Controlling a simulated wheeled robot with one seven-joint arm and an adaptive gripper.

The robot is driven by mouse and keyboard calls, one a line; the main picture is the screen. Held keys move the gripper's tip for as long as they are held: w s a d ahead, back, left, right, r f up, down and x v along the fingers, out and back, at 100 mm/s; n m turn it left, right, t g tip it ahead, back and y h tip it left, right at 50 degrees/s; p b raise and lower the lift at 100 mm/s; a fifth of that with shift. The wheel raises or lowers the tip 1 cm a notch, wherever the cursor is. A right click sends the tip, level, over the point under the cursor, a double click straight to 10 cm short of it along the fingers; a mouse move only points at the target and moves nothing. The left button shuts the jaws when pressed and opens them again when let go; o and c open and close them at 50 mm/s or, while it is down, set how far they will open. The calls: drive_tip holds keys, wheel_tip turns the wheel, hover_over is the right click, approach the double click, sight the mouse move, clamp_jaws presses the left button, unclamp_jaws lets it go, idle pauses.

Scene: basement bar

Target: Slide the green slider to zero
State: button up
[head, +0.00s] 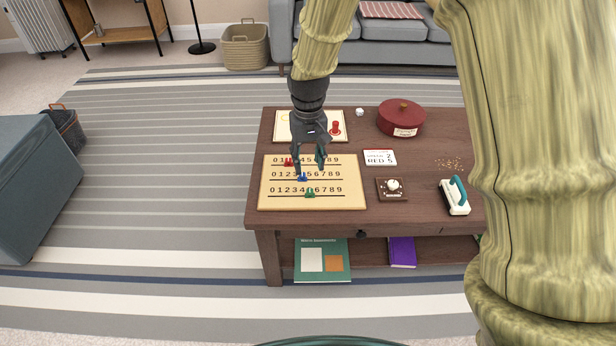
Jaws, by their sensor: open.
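The number board (348,200) is tan and lies at the left front of the wooden table. It has three rows of digits 0 to 9, each with a dark track. The green slider (310,193) is on the bottom row, near the digit 4. The blue slider (302,177) is on the middle row, near 3 or 4. The red slider (288,162) is on the top row, near 2. My gripper (309,170) is open and points down over the middle of the board, behind the green slider. I cannot tell its height or whether it touches the blue slider.
A board with a red knob (335,129) lies behind. A red lidded pot (401,118), a calendar card (380,157), a dial box (392,188) and a teal-handled brush (455,196) stand to the right. The board's front strip is clear.

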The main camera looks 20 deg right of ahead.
sight(310, 191)
drive_tip(key=f+b, duration=0.1)
drive_tip(key=f, duration=0.2)
drive_tip(key=f+b, duration=0.1)
drive_tip(key=f, duration=0.3)
drive_tip(key=f+b, duration=0.1)
drive_tip(key=f, duration=0.2)
drive_tip(key=shift+s+d+f, duration=0.1)
drive_tip(key=shift+d+f, duration=0.15)
clamp_jaws()
